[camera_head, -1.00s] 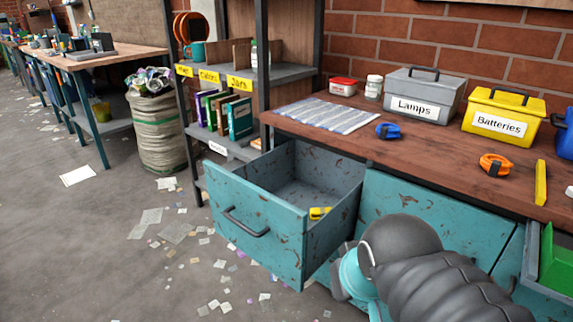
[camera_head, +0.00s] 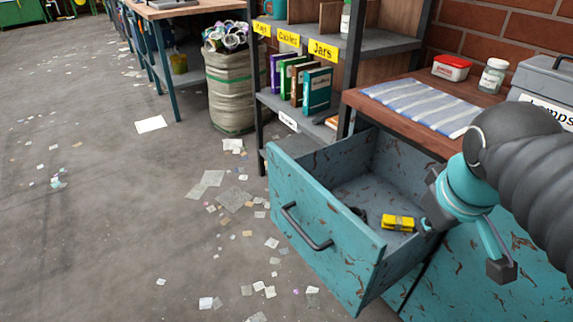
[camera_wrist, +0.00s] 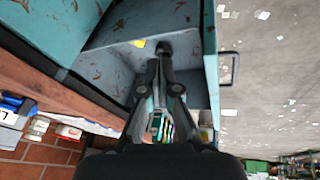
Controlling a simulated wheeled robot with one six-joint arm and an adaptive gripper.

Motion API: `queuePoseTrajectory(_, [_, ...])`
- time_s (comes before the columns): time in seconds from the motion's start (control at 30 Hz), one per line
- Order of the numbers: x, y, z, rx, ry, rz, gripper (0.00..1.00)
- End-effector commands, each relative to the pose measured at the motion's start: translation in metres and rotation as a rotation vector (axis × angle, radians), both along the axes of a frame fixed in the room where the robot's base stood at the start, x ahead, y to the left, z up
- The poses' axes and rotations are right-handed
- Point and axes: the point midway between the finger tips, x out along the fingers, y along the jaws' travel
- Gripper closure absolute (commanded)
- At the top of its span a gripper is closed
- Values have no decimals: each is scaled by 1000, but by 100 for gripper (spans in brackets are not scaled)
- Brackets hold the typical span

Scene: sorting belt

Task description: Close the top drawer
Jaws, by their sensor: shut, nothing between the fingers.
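The top drawer (camera_head: 330,242) is a worn teal metal drawer, pulled well out of the bench, with a dark bar handle (camera_head: 306,228) on its front. A yellow object (camera_head: 398,222) and a small dark item lie inside it. In the wrist view the drawer's inside (camera_wrist: 115,62) and its handle (camera_wrist: 229,68) show sideways. My gripper (camera_wrist: 163,48) is shut and empty, with its fingers over the drawer opening. In the head view my arm comes in from the right to the drawer's right side, and the fingertips are hard to make out. I cannot tell whether they touch the drawer.
The wooden bench top (camera_head: 425,112) above carries a striped cloth (camera_head: 425,104), a red tub (camera_head: 451,68), a jar (camera_head: 493,76) and a grey box. A shelf with books (camera_head: 303,84) and a filled sack (camera_head: 230,95) stand behind the drawer. The floor at left is open, with scattered paper.

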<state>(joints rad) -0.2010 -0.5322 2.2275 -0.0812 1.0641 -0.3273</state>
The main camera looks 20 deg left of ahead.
Motion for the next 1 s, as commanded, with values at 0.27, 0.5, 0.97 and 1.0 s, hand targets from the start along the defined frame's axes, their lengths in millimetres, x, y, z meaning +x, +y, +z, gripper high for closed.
queuePoseTrajectory(0.27, [66,95,33,-292,109,654,100])
queuePoseTrajectory(0.5, [95,201,44,-536,192,1187,100])
queuePoseTrajectory(0.97, [87,328,39,-797,290,1737,100])
queuePoseTrajectory(1.0, [87,329,38,-801,291,1744,100])
